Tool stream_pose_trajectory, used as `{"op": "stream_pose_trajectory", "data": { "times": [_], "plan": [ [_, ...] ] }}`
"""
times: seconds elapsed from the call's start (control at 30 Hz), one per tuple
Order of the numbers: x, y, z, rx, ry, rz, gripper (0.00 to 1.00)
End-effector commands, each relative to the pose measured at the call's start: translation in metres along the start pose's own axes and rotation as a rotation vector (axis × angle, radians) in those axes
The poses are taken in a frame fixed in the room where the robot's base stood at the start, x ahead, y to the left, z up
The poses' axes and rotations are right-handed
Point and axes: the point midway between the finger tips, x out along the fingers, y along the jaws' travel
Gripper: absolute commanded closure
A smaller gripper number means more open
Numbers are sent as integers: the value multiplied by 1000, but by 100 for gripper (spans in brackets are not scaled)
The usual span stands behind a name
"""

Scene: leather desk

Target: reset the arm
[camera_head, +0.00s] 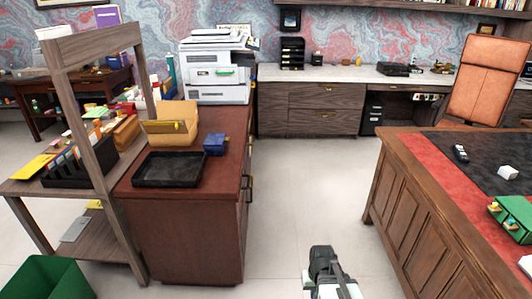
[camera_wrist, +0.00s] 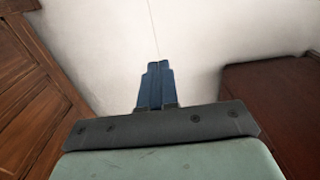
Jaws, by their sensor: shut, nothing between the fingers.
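My gripper (camera_head: 322,252) shows at the bottom centre of the head view, over the open floor between the red-brown cabinet and the large desk. In the wrist view its blue fingers (camera_wrist: 158,86) are together, with nothing between them. Pale floor lies beyond the fingertips, and they touch nothing that I can see.
The red-brown cabinet (camera_head: 187,236) stands left, bearing a black tray (camera_head: 168,170), a blue box (camera_head: 214,144) and a printer (camera_head: 216,72). The wooden desk (camera_head: 420,215) stands right. A green bin (camera_head: 45,278) is at lower left. The floor (camera_head: 310,190) between is clear.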

Motion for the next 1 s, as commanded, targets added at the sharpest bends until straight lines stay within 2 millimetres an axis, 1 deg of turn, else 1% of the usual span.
{"op": "stream_pose_trajectory", "data": {
  "times": [0.03, 0.27, 0.37, 0.47, 0.57, 0.7, 0.87, 1.0],
  "plan": [
    [7, 1, 3, 0, -13, 2, 100],
    [32, 2, 25, -2, -67, 4, 100],
    [45, 2, 37, -2, -95, 4, 100],
    [61, 3, 54, -2, -133, 5, 100],
    [81, 3, 76, -2, -180, 5, 100],
    [108, 4, 110, -2, -251, 5, 100],
    [136, 4, 151, -1, -331, 5, 100],
    [158, 4, 188, 0, -401, 6, 100]
  ]
}}
